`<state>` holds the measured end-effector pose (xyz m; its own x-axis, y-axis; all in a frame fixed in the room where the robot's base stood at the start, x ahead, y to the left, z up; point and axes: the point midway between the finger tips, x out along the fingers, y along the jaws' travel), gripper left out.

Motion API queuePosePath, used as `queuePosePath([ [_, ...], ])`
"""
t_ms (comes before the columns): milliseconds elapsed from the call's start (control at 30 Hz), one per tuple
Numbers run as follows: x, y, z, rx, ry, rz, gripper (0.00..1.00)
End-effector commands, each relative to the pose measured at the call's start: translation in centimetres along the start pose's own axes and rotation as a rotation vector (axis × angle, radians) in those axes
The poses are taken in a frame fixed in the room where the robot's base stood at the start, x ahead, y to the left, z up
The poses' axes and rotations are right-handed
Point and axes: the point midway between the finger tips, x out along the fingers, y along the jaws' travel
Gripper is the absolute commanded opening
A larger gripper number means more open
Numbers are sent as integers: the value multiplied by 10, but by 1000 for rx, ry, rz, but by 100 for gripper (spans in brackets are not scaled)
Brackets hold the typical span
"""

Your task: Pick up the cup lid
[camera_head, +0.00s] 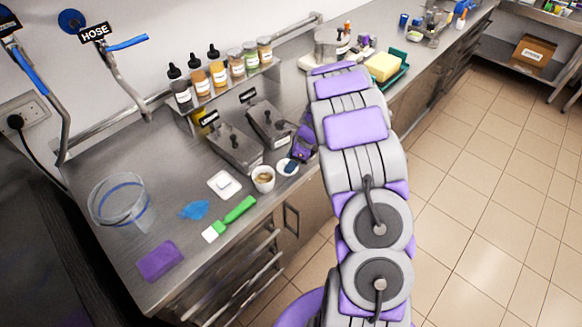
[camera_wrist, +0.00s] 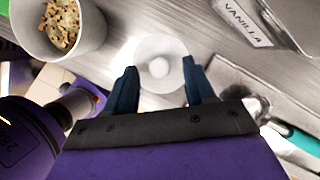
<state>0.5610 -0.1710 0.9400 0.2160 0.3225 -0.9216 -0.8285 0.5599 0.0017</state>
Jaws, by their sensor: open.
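The cup lid (camera_wrist: 163,52) is a white, round disc with a small raised centre, lying on the steel counter. In the head view its white rim (camera_head: 283,171) shows partly under my gripper (camera_head: 291,167). In the wrist view my gripper (camera_wrist: 160,78) is open, with its two dark blue fingers at the near left and near right of the lid and nothing held between them. I cannot tell whether the fingers touch the lid. A white cup (camera_head: 263,180) with brownish crumbly contents stands left of the lid, and it also shows in the wrist view (camera_wrist: 88,40).
Steel lidded bins (camera_head: 233,150) stand just behind the cup and lid; one bears a VANILLA label (camera_wrist: 243,22). A green-handled brush (camera_head: 235,214), blue cloth (camera_head: 195,210), purple sponge (camera_head: 160,260) and clear bowl (camera_head: 120,203) lie to the left. The counter's front edge is close.

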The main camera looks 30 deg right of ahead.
Motion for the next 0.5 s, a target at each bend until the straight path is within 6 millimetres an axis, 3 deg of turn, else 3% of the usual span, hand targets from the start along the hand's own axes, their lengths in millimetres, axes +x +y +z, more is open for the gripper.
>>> queuePosePath([
  [200,1,-3,-3,-1,-3,2,53],
  [500,0,-6,-8,1,-9,3,24],
])
